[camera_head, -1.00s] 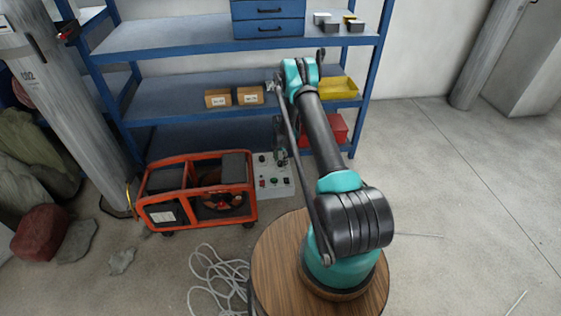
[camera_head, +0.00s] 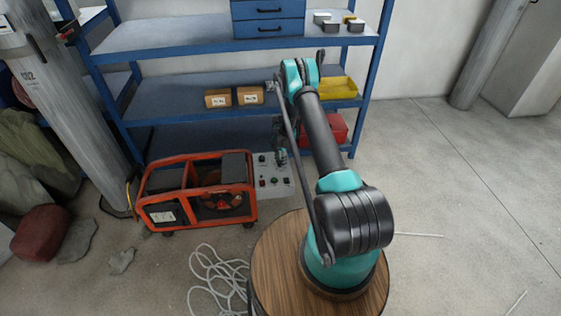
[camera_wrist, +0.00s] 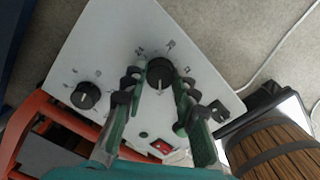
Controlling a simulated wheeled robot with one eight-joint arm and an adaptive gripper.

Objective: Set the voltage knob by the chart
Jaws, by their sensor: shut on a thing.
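A light grey control panel (camera_head: 270,181) stands on the floor beside the orange-framed machine. In the wrist view the panel (camera_wrist: 110,45) bears two black knobs. My gripper (camera_wrist: 160,76) is shut on the upper right knob (camera_wrist: 160,68), one finger on each side. That knob's white pointer line points down in the picture; small marks around it are too small to read. The other knob (camera_wrist: 85,95) is free, to the left. A red switch (camera_wrist: 161,147) sits below. In the head view my gripper (camera_head: 281,154) is at the panel. I cannot make out a readable chart.
The orange-framed machine (camera_head: 253,188) stands left of the panel. Blue shelving (camera_head: 180,92) is behind, with two small cardboard boxes, a yellow bin (camera_head: 338,88) and a red bin (camera_head: 337,130). White cable (camera_head: 215,275) lies on the floor. The floor at right is mostly clear.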

